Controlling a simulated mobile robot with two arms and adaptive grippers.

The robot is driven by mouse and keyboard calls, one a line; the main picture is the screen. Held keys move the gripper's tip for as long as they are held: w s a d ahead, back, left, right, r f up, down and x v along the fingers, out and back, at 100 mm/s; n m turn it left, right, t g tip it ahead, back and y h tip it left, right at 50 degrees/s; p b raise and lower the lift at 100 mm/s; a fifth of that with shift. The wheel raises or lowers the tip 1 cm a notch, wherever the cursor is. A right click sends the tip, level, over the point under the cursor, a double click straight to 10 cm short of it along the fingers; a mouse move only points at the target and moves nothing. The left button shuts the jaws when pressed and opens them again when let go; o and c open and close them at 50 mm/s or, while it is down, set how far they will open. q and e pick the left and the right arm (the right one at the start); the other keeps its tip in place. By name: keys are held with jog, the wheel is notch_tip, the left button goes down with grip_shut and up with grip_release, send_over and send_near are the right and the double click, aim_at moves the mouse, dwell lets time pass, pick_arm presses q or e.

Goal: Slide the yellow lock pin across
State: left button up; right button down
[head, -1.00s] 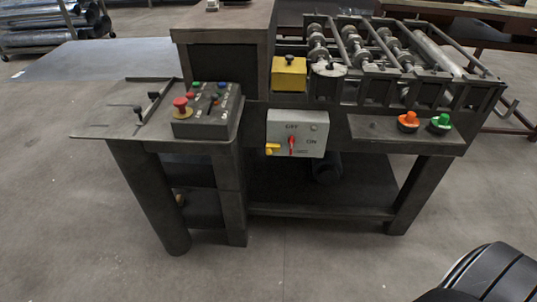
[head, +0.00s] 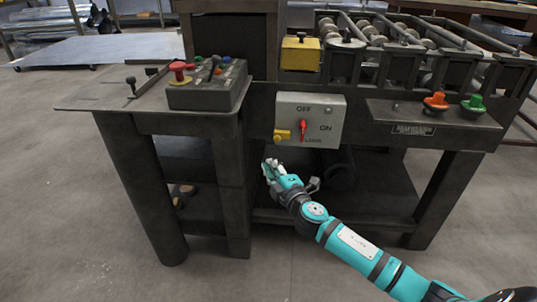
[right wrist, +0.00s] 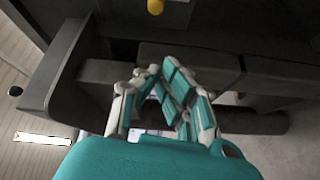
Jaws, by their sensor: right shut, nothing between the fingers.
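The yellow lock pin (head: 282,135) sticks out at the lower left of the grey switch box (head: 326,110). The box has a red rotary switch (head: 303,128) between OFF and ON marks. My right gripper (head: 268,170) is just below and left of the pin, apart from it, in front of the machine's lower part. Its fingers are shut and empty. In the right wrist view the fingers (right wrist: 153,75) point up toward the yellow pin (right wrist: 155,6) at the top edge. My left gripper is not in view.
A control panel with a red stop button (head: 180,70) is on the left. Orange (head: 436,102) and green (head: 473,105) buttons sit on the right ledge. A yellow block (head: 300,53) is above the box. Table legs stand at both sides.

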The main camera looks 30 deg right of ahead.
aim_at(282, 137)
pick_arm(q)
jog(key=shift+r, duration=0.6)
pick_arm(e)
jog(key=shift+a+r+n+t, duration=0.15)
jog(key=shift+a+r, duration=0.05)
jog(key=shift+r, duration=0.4)
jog(key=shift+a+r+n+t, duration=0.15)
jog(key=shift+r, duration=0.45)
jog(key=shift+w, duration=0.1)
jog(key=w+b, duration=0.2)
jog(key=w, duration=0.8)
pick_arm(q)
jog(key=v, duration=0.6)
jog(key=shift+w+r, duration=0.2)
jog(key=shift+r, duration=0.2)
pick_arm(e)
jog(key=d, duration=0.2)
jog(key=s+d, duration=0.1)
jog(key=shift+s+d+f, duration=0.15)
jog(key=shift+d, duration=0.25)
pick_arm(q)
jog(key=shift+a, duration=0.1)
